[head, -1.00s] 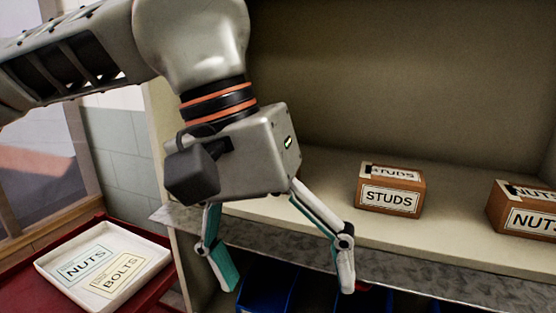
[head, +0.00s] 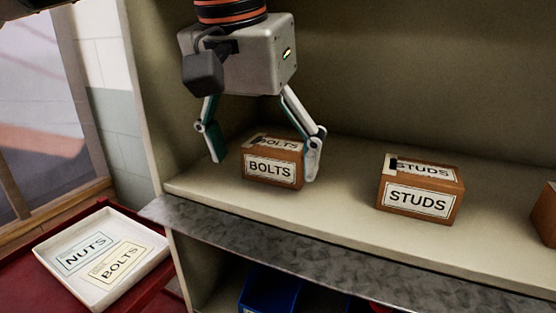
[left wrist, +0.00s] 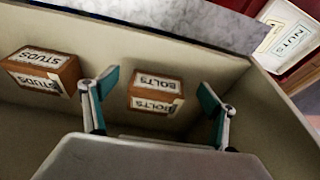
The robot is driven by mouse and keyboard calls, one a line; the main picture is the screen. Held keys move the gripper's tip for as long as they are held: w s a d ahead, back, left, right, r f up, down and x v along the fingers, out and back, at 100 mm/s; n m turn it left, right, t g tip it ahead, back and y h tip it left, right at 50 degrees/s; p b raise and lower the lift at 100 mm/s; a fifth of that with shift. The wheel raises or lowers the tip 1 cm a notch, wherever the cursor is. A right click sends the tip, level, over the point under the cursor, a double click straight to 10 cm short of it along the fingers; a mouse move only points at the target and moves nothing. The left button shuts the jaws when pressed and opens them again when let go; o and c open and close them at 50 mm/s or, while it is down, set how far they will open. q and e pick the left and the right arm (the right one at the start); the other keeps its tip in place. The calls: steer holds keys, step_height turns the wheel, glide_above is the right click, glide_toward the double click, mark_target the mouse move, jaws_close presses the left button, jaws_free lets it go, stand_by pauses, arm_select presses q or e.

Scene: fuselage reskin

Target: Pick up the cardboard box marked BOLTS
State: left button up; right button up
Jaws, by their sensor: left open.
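The brown cardboard box marked BOLTS (head: 272,170) stands upright on the shelf in the head view, near the shelf's left end. It also shows in the left wrist view (left wrist: 155,95), between the two fingers. My left gripper (head: 265,168) is open above the box, its fingers spread to the left and right of it. The right fingertip is close to the box's right side; I cannot tell whether it touches. The left finger is apart from the box. My right gripper is in neither view.
A box marked STUDS (head: 420,188) stands to the right on the same shelf (head: 340,205). Part of another brown box (head: 544,214) shows at the right edge. A white tray (head: 62,238) with NUTS and BOLTS labels lies lower left. Blue bins (head: 270,290) sit below the shelf.

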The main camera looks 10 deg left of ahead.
mark_target(276, 145)
arm_select(q)
steer(key=w, duration=0.3)
steer(key=w+d, duration=0.1)
steer(key=w, duration=0.1)
steer(key=shift+w+f+b, duration=0.1)
steer(key=shift+f+b, duration=0.3)
steer(key=shift+f, duration=0.2)
steer(key=shift+a, duration=0.1)
steer(key=shift+c, duration=0.2)
steer(key=shift+r, duration=0.1)
steer(key=c, duration=1.5)
steer(key=shift+c, duration=0.2)
